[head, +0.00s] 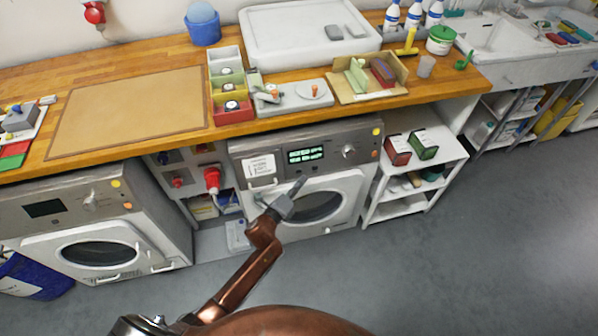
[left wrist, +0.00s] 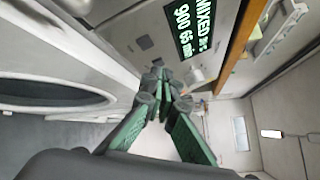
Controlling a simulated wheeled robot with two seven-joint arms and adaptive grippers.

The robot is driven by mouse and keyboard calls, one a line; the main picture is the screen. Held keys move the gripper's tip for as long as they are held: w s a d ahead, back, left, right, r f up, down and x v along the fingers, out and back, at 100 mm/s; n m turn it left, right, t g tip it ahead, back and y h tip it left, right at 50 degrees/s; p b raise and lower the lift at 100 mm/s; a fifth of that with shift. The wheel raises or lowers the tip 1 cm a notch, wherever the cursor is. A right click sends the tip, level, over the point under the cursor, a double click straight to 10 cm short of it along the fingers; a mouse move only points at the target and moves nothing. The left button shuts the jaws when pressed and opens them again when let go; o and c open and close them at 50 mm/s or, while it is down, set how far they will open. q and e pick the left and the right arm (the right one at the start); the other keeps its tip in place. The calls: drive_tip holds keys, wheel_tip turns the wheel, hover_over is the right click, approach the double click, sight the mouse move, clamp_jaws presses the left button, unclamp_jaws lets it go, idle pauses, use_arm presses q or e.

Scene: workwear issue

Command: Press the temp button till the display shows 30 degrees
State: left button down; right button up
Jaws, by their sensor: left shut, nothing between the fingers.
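The washing machine (head: 235,148) under the worktop has a lit green display (head: 305,155) on its front panel. The display shows large and tilted in the left wrist view (left wrist: 193,28). It reads MIXED with a temperature too small to read surely, and 900 and 65 min below. Small buttons sit under the display; I cannot tell which is the temp button. My left gripper (head: 299,184) is shut and empty, its tip just below the panel, in front of the door's top edge. It also shows in the left wrist view (left wrist: 160,90). I cannot tell whether it touches anything. My right gripper is not in view.
A second machine (head: 45,208) with a dark display stands at the left. A white shelf unit (head: 430,150) with a red and a green box stands close right of the lit machine. The wooden worktop (head: 180,60) overhangs the panel. The grey floor at the right is clear.

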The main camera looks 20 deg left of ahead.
use_arm(q)
drive_tip(key=shift+s+d+r+p, duration=0.25)
drive_tip(key=shift+s+d, duration=0.15)
drive_tip(key=shift+s, duration=0.2)
drive_tip(key=shift+s+d+r+p, duration=0.25)
drive_tip(key=shift+s+d, duration=0.15)
drive_tip(key=shift+s, duration=0.2)
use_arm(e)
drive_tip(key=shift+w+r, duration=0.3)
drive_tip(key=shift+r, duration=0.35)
use_arm(q)
drive_tip(key=shift+f, duration=0.1)
